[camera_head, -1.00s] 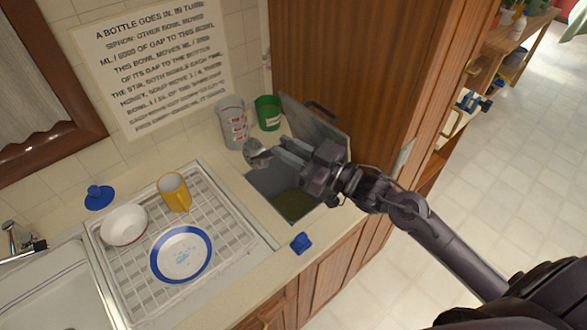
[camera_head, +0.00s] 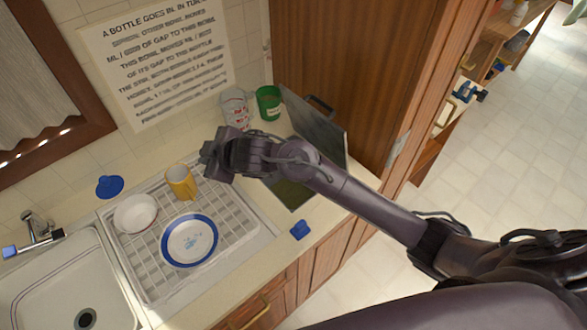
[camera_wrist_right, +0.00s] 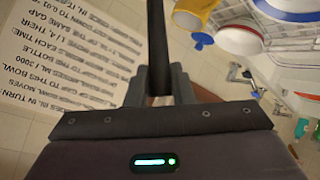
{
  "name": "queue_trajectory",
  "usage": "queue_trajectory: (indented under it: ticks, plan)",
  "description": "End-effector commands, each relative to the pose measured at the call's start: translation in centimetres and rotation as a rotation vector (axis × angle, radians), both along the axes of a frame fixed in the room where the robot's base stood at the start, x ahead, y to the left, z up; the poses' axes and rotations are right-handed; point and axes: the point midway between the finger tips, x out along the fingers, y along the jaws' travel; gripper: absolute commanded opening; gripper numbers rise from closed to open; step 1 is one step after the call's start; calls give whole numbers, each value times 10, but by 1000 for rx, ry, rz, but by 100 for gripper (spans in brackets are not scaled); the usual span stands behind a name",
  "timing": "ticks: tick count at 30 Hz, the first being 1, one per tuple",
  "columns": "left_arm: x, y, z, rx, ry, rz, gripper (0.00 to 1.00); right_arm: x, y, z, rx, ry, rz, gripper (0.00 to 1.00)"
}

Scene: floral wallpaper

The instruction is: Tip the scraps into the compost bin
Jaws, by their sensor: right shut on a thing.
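The compost bin (camera_head: 291,194) is an opening in the counter with greenish-brown matter inside. Its grey lid (camera_head: 318,132) stands raised at the back. My right gripper (camera_head: 211,158) is left of the bin, over the counter near the drying rack. In the right wrist view, my right gripper (camera_wrist_right: 158,98) is shut on a dark bar (camera_wrist_right: 158,45), perhaps a handle. The rest of the held thing is hidden in the head view. I cannot make out loose scraps outside the bin. My left gripper is not in view.
The drying rack (camera_head: 236,225) holds a yellow mug (camera_head: 181,183), a white bowl (camera_head: 136,213) and a blue-rimmed plate (camera_head: 189,241). A measuring jug (camera_head: 235,108) and a green tub (camera_head: 268,103) stand behind. A small blue object (camera_head: 300,230) lies by the front edge.

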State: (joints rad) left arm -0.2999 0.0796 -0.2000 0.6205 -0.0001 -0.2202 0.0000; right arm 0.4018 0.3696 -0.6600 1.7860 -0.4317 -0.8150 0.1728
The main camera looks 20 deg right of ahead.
Motion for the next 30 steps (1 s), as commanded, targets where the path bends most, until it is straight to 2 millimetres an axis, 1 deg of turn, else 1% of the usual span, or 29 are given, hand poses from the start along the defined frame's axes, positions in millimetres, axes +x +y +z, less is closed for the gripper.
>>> queue_trajectory:
  ticks: [1,5,14,17,27,30]
  plan:
    - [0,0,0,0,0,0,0,4,9,-1,-24,7,-1,0]
    - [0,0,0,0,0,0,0,7,19,-7,-76,24,-1,0]
    - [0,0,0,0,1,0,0,7,19,-7,-83,27,-2,0]
    - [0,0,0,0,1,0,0,7,20,-2,-81,26,-1,0]
    - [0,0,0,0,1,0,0,7,20,32,-78,25,-3,0]
    - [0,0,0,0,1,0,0,7,20,39,-80,26,-3,0]
